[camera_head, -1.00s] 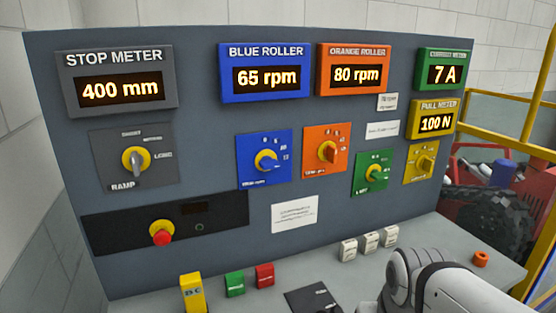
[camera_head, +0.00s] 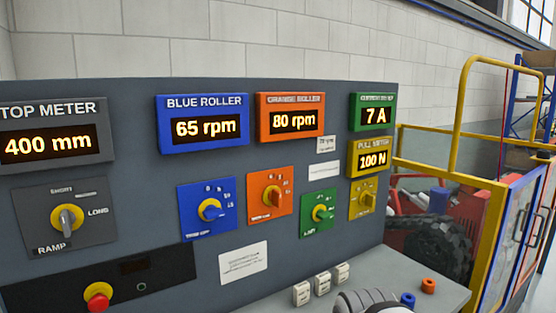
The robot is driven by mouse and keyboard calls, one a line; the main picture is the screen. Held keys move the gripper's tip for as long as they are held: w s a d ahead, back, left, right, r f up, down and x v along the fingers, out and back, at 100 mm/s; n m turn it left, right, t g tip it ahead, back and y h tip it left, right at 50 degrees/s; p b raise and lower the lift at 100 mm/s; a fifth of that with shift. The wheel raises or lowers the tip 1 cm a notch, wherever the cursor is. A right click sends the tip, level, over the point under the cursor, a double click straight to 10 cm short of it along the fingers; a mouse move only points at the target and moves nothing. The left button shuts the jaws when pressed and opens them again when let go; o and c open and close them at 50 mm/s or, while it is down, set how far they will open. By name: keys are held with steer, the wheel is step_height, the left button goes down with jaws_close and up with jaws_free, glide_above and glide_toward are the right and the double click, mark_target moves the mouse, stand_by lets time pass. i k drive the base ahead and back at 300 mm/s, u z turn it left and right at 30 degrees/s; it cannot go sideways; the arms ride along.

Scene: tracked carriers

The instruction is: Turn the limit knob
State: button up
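A grey control panel (camera_head: 150,165) carries several rotary knobs. A green knob (camera_head: 322,213) sits on a green plate at the right. Its lower-left label looks like "LIMIT" but is too small to read surely. The green meter (camera_head: 372,115) above reads 7 A. To its left are an orange knob (camera_head: 275,196), a blue knob (camera_head: 211,209) and a grey-yellow knob (camera_head: 68,219) on a plate marked RAMP and LONG. A yellow knob (camera_head: 365,201) is at the right. My gripper is out of view; only part of my arm shows at the bottom.
A red push button (camera_head: 98,298) stands out at the lower left of the panel. Yellow railing (camera_head: 462,120) and a red vehicle (camera_head: 405,210) are to the right.

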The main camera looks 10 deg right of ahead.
mark_target(322, 214)
steer(key=u, duration=1.7)
steer(key=k, duration=1.05)
steer(key=z, duration=1.4)
steer(key=i, duration=1)
steer(key=z, duration=0.05)
